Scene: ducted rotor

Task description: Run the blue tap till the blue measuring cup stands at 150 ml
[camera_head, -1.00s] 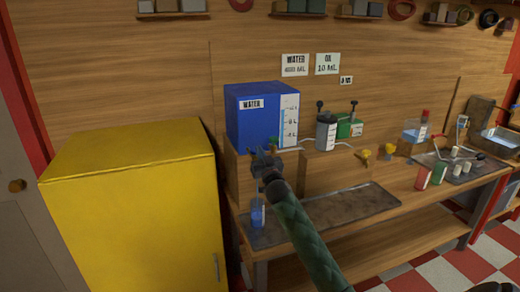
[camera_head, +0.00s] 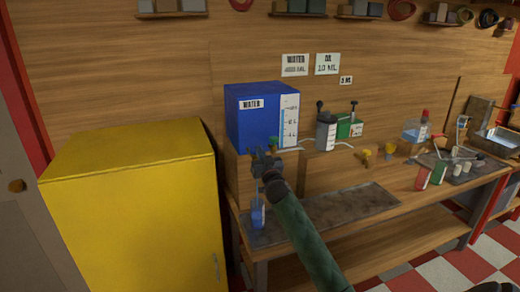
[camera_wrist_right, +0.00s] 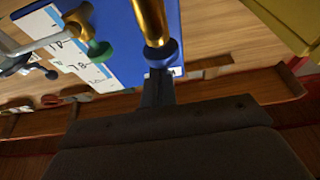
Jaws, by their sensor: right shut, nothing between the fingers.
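The blue measuring cup (camera_head: 258,214) stands upright on the left end of the dark tray in the head view; its level is too small to read. A thin pale line shows above it, perhaps water. The blue water tank (camera_head: 262,120) stands on a wooden box above. My right gripper (camera_head: 264,160) is at the tank's taps, above the cup. In the wrist view, its fingers (camera_wrist_right: 158,88) are shut and empty, right at the blue knob (camera_wrist_right: 160,52) of a brass tap; contact is unclear. A green tap knob (camera_wrist_right: 100,52) is beside it.
The dark tray (camera_head: 340,208) lies along the bench front. A yellow cabinet (camera_head: 130,210) stands close on the left. A grey-lidded canister (camera_head: 326,132) and a green box (camera_head: 350,128) stand right of the tank. Red and green containers (camera_head: 438,172) stand farther right.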

